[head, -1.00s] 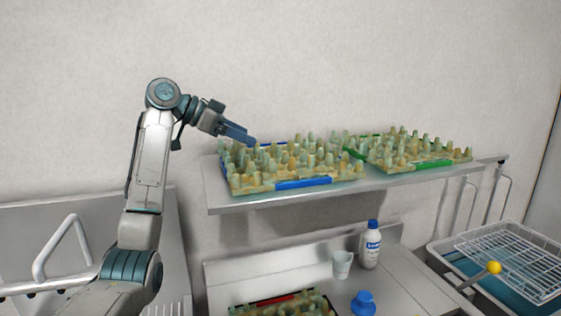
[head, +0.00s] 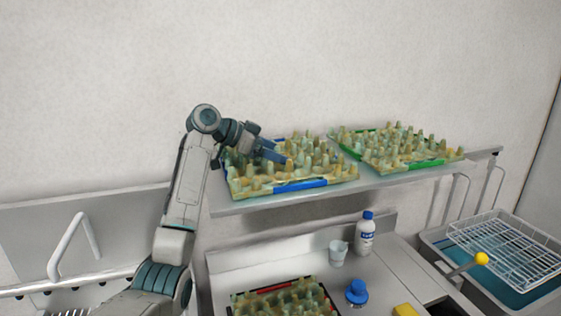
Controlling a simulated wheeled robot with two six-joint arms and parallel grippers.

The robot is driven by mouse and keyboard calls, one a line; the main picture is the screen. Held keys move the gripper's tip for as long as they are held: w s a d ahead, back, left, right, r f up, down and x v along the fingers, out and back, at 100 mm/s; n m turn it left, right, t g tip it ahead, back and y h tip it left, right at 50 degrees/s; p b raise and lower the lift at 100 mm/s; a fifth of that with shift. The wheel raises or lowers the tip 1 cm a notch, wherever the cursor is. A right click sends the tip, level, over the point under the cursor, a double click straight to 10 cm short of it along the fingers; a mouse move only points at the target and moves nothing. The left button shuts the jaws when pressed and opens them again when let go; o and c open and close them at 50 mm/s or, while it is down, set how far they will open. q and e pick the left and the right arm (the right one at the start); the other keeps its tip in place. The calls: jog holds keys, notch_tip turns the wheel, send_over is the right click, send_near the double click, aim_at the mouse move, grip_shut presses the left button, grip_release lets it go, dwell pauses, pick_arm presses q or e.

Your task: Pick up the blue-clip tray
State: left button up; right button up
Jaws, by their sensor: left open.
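The blue-clip tray (head: 322,181) is a greenish-tan egg tray with blue clips along its edges. It sits on the left part of the wall shelf. My left gripper (head: 282,157) is open and empty, with its blue-grey fingers over the tray's left half. I cannot tell whether the fingers touch the tray's bumps. The gripper hides part of the tray's back left side. My right gripper is not in view.
A green-clip tray (head: 427,163) stands right of it on the shelf (head: 400,177). Below are a red-clip tray (head: 335,305), a white bottle (head: 365,236), a cup (head: 338,254), a blue-capped bottle (head: 356,292) and a wire basket (head: 510,250) in a sink.

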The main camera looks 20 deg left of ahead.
pick_arm(q)
jog(key=shift+a, duration=0.1)
jog(key=c, duration=1.2)
jog(key=shift+o, duration=0.2)
